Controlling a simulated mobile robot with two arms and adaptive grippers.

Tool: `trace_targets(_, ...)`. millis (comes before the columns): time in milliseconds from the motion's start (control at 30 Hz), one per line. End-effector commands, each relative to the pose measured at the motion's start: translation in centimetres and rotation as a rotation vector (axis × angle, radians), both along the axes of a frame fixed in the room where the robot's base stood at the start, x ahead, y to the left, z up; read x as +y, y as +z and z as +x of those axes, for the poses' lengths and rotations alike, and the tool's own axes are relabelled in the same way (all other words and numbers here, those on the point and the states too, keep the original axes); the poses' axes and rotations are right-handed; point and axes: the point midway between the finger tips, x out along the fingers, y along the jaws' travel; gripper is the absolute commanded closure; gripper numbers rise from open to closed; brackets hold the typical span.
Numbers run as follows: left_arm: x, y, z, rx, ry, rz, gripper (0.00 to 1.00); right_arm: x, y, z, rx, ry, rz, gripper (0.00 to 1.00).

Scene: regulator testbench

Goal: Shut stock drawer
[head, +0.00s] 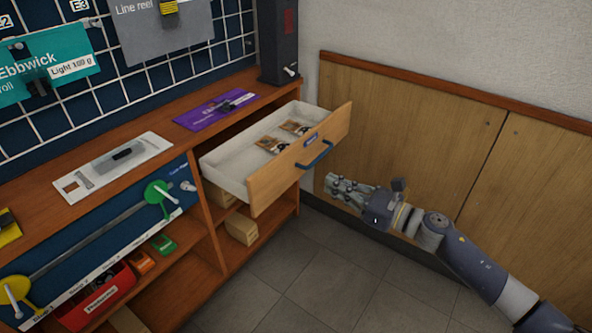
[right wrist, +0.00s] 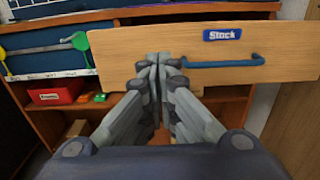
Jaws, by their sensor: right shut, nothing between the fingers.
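The stock drawer (head: 237,163) stands pulled out from the wooden bench in the head view. Its wooden front bears a blue handle (head: 315,156), and two small packets (head: 283,137) lie inside. The right wrist view shows the drawer front (right wrist: 130,47) with its blue "Stock" label (right wrist: 222,34) and the handle (right wrist: 225,62). My right gripper (head: 332,181) is shut and empty, in front of the drawer to the right of the handle in the head view. In the right wrist view its fingertips (right wrist: 160,62) overlap the front, left of the handle; I cannot tell whether they touch. My left gripper is out of view.
The bench top (head: 140,143) holds a white plate (head: 113,166) and a purple card (head: 216,109). A red bin (head: 97,297) and cardboard boxes (head: 241,229) sit on the shelves below. A wood-panelled wall (head: 410,125) stands to the right. The tiled floor (head: 300,262) before the bench is clear.

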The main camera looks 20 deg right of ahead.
Motion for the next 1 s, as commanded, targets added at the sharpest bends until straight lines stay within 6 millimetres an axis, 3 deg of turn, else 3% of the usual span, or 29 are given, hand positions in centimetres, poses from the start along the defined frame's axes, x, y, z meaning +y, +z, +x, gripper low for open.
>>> trace_targets(600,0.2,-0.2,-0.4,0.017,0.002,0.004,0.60,5.9,0.0,7.7,0.000,-0.002,0.002,1.00)
trace_targets(1000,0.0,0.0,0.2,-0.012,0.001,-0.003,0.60,7.2,-0.1,9.4,0.002,-0.003,0.002,1.00)
